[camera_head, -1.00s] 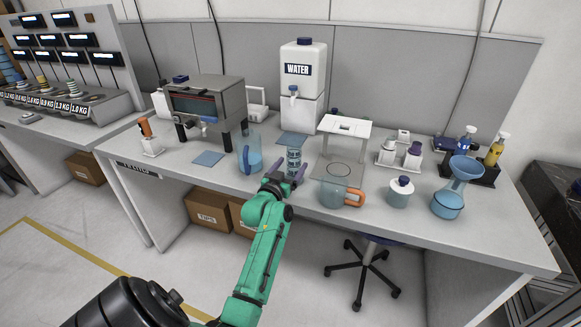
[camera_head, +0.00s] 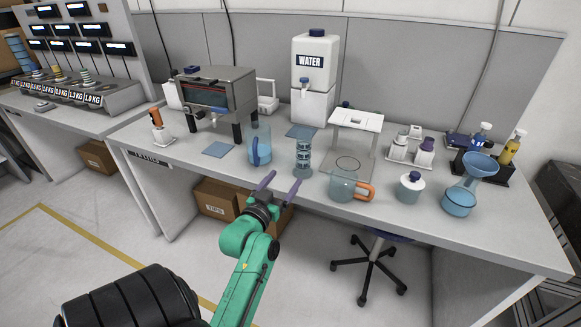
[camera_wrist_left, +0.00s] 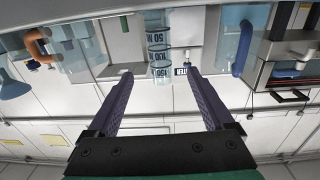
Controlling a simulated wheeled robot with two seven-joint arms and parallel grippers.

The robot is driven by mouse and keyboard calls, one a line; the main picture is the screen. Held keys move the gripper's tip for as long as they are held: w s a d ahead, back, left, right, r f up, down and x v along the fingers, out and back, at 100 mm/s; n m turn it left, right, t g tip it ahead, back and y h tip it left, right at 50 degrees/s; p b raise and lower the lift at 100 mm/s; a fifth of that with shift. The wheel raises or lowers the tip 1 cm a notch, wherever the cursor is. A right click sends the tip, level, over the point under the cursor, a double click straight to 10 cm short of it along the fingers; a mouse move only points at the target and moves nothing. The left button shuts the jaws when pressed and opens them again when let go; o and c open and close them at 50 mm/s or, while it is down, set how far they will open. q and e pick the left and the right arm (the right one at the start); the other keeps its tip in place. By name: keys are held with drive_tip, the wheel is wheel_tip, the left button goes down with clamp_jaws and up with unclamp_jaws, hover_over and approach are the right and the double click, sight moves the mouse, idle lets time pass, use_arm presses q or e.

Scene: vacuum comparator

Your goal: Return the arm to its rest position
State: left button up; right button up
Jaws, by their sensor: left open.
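My left arm is green, and its gripper (camera_head: 281,185) has two purple fingers spread open with nothing between them. It is in front of the bench's front edge, short of a clear graduated cylinder (camera_head: 303,158) that stands upright on the bench. In the left wrist view the open fingers (camera_wrist_left: 161,88) point toward the cylinder (camera_wrist_left: 158,45), which shows beyond the tips with a visible gap. My right gripper is not in view.
The white bench (camera_head: 330,200) holds a blue-handled pitcher (camera_head: 259,145), an orange-handled beaker (camera_head: 342,186), a blue-capped jar (camera_head: 409,188) and a funnel on a flask (camera_head: 460,200). A stool (camera_head: 372,262) and cardboard boxes (camera_head: 215,197) are under the bench. Floor on the left is clear.

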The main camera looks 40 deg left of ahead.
use_arm(q)
drive_tip(key=s+d+f+m+g+h, duration=0.35)
drive_tip(key=d+f+g+h, duration=0.2)
drive_tip(key=d+f, duration=0.5)
drive_tip(key=s+d+f+m+g, duration=0.1)
drive_tip(key=s+d+f+g, duration=0.1)
drive_tip(key=s+d+g, duration=0.3)
drive_tip(key=s+d+f+m+g, duration=0.1)
drive_tip(key=s+d+f+g, duration=0.15)
drive_tip(key=s, duration=0.35)
drive_tip(key=s+f+g+p, duration=0.1)
drive_tip(key=s+f, duration=0.1)
drive_tip(key=f, duration=0.9)
drive_tip(key=s+f+g+p, duration=0.1)
drive_tip(key=s+f+p, duration=0.15)
drive_tip(key=f, duration=0.85)
drive_tip(key=s+a+f, duration=0.1)
drive_tip(key=s+f, duration=0.4)
drive_tip(key=s, duration=0.3)
drive_tip(key=s+a+f+g+p, duration=0.1)
drive_tip(key=s+a+f, duration=0.1)
drive_tip(key=s+f, duration=0.4)
drive_tip(key=shift+s+a, duration=0.2)
drive_tip(key=shift+s, duration=0.75)
